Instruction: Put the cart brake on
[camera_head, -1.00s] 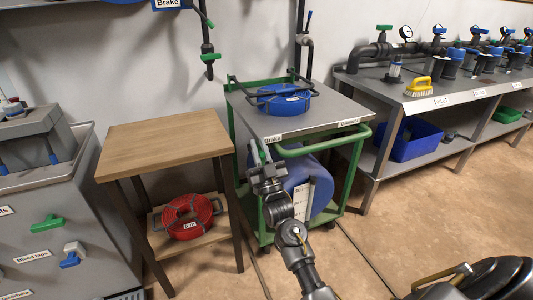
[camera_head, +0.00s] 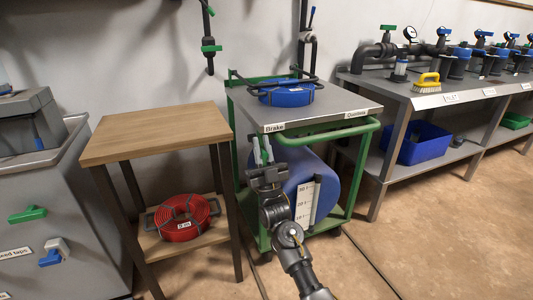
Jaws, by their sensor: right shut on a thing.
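The green-framed cart (camera_head: 362,131) stands against the wall, with a grey top and a "Brake" label (camera_head: 274,127) on its front left edge. My right arm comes up from the bottom middle. My left gripper is out of view.
A blue hose coil (camera_head: 286,97) lies on the cart top, and a blue tank (camera_head: 300,165) sits inside the frame. A wooden table (camera_head: 155,130) with a red coil (camera_head: 183,215) on its shelf is close left. A workbench (camera_head: 425,98) stands right. The floor right of the cart is clear.

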